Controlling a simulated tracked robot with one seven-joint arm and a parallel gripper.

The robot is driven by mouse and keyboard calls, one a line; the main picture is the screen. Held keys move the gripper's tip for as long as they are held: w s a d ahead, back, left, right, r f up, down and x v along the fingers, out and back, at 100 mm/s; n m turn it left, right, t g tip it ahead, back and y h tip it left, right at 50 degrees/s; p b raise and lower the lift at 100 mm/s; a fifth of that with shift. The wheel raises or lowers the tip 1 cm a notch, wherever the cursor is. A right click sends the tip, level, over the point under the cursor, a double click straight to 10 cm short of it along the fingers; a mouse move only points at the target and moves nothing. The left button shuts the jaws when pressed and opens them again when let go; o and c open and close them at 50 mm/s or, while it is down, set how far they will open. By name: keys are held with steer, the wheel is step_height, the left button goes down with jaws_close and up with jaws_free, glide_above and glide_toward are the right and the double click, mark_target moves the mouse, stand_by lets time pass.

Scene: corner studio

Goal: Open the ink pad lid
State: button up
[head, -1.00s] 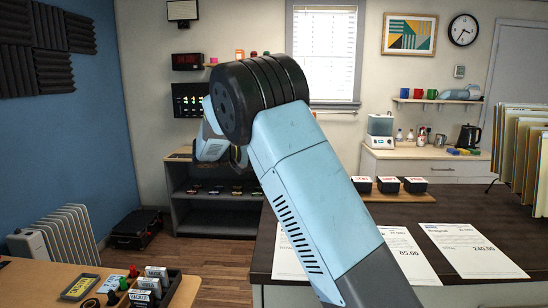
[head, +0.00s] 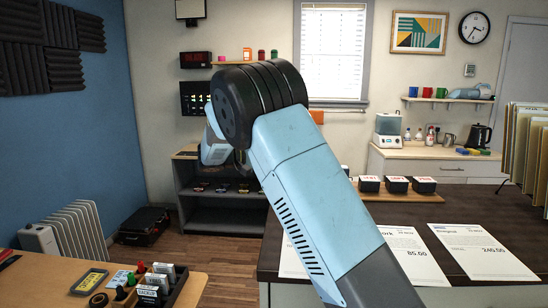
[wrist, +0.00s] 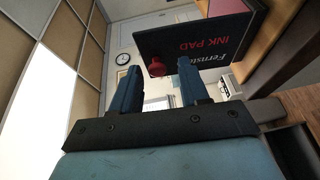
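In the wrist view, a dark lid or box face (wrist: 225,32) with "INK PAD" in red and "Fernst…" in pale letters fills the upper right. A red round knob (wrist: 157,69) sticks out at its near left edge. My gripper (wrist: 156,62) is open, its two blue fingers apart, with the knob showing between and beyond the tips. Nothing is held, and I cannot tell whether a finger touches the lid. In the head view my arm hides the gripper and this ink pad.
A dark counter (head: 400,215) carries paper sheets and several black boxes (head: 397,184) with red-and-white tops. A wooden table (head: 40,285) at lower left holds a tray of stamps (head: 178,290). A low shelf (head: 215,215) stands behind. Wooden floor shows between table and counter.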

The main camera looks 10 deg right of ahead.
steer(key=f+v, duration=0.1)
steer(key=v, duration=1.2)
steer(key=shift+a+r, duration=0.4)
steer(key=shift+a, duration=0.05)
steer(key=s+d+r+g+y, duration=0.15)
steer(key=s+d+y, duration=0.45)
steer(key=d, duration=0.6)
steer(key=s+d+r+g+y, duration=0.1)
steer(key=s+d+r+y, duration=0.15)
steer(key=s+d, duration=0.7)
steer(key=s+d+f+t+y, duration=0.1)
steer(key=s+y, duration=0.1)
steer(key=s, duration=0.6)
steer(key=s+d+f+m+t+y, duration=0.1)
steer(key=s+d+f+t+y, duration=0.1)
steer(key=s, duration=0.7)
steer(key=s+d+f+m+t+y, duration=0.1)
steer(key=s+y, duration=0.3)
steer(key=s, duration=0.4)
steer(key=shift+s+d+f+t, duration=0.2)
steer(key=shift+d+f+t, duration=0.15)
steer(key=shift+f+t, duration=0.1)
steer(key=shift+c, duration=0.4)
